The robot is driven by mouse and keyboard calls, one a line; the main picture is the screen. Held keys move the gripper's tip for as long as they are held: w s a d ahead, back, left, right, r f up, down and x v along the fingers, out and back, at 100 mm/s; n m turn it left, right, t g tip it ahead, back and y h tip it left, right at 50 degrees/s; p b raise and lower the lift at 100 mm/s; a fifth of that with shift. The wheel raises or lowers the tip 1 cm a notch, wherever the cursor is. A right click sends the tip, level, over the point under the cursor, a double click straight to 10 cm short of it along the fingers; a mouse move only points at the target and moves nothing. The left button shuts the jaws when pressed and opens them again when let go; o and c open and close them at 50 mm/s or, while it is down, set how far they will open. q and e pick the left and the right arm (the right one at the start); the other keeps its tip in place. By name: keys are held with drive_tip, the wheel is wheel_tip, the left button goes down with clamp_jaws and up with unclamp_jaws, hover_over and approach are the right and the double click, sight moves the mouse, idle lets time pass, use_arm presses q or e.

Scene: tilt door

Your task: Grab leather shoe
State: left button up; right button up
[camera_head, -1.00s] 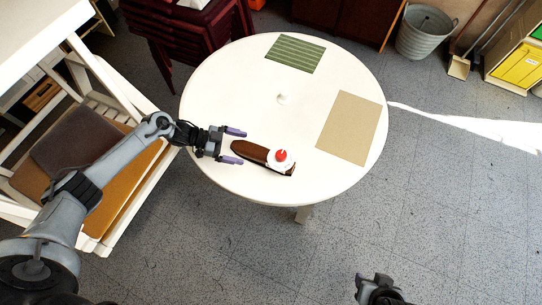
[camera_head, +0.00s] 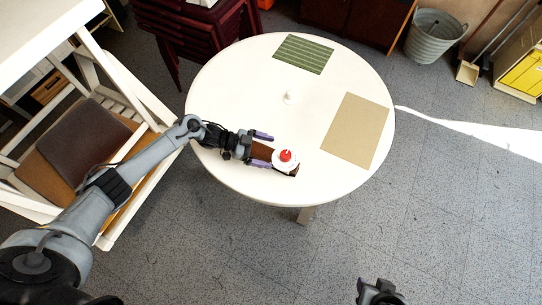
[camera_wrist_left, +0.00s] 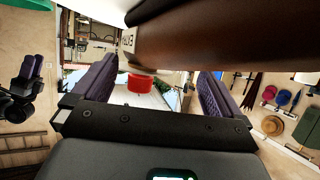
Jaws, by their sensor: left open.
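The brown leather shoe (camera_head: 263,152) lies on the round white table (camera_head: 225,85) near its front edge. A white disc with a red top (camera_head: 286,156) sits over its right part. My left gripper (camera_head: 268,150) is open, its purple fingers on either side of the shoe's left part, with no grip visible. In the left wrist view the brown shoe (camera_wrist_left: 230,40) fills the top, and the red piece (camera_wrist_left: 141,83) shows between the fingers. My right gripper (camera_head: 378,292) is at the bottom edge, away from the table, its fingers unclear.
A beige mat (camera_head: 355,130) lies on the table's right side and a green striped mat (camera_head: 303,54) at the back. A small white knob (camera_head: 289,97) stands mid-table. Open floor lies in front.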

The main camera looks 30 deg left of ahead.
use_arm(q)
drive_tip(key=shift+a, duration=0.1)
clamp_jaws()
idle(0.4)
drive_tip(key=shift+f, duration=0.1)
